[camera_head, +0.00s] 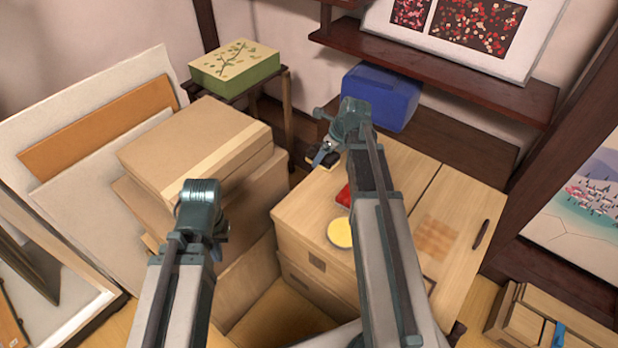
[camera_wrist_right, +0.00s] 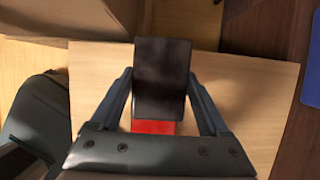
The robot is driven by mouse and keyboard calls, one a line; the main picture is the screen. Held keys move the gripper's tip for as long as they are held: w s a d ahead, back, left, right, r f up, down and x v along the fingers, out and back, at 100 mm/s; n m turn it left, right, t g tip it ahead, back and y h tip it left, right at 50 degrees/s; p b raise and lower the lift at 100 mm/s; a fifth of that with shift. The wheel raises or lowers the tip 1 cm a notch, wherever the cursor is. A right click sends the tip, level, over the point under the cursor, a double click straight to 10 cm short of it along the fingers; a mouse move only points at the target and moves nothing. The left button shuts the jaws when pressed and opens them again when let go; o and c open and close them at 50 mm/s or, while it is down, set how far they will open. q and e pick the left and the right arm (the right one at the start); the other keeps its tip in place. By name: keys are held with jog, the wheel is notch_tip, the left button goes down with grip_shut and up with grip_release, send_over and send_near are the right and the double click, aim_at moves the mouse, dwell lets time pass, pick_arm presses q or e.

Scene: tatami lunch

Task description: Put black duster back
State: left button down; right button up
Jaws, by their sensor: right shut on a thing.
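The black duster (camera_wrist_right: 162,75) is a dark block between the two fingers of my right gripper (camera_wrist_right: 165,95) in the right wrist view. Both fingers press on its sides. In the head view the duster (camera_head: 323,160) shows partly below my right gripper (camera_head: 325,152), at the far left corner of the light wooden cabinet (camera_head: 300,215). I cannot tell whether it touches the cabinet top. My left gripper (camera_head: 217,240) is over the cardboard boxes, mostly hidden by its own wrist, so its jaws cannot be read.
A red object (camera_head: 344,196) and a yellow disc (camera_head: 340,233) lie on the cabinet top. Stacked cardboard boxes (camera_head: 180,140) stand left of it. A blue box (camera_head: 383,97) and a dark shelf (camera_head: 440,65) are behind.

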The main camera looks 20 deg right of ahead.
jog(key=b, duration=0.6)
send_over(319, 181)
jog(key=s, duration=0.1)
jog(key=shift+s+d+f, duration=0.1)
jog(key=shift+d+f, duration=0.1)
jog(key=shift+f, duration=1.4)
jog(key=shift+s+d+f, duration=0.1)
jog(key=shift+d+f, duration=0.05)
jog(key=shift+f, duration=1.4)
notch_tip(319, 181, down, 4)
jog(key=b, duration=0.4)
jog(key=shift+r, duration=0.15)
jog(key=o, duration=1)
jog(key=shift+o, duration=0.2)
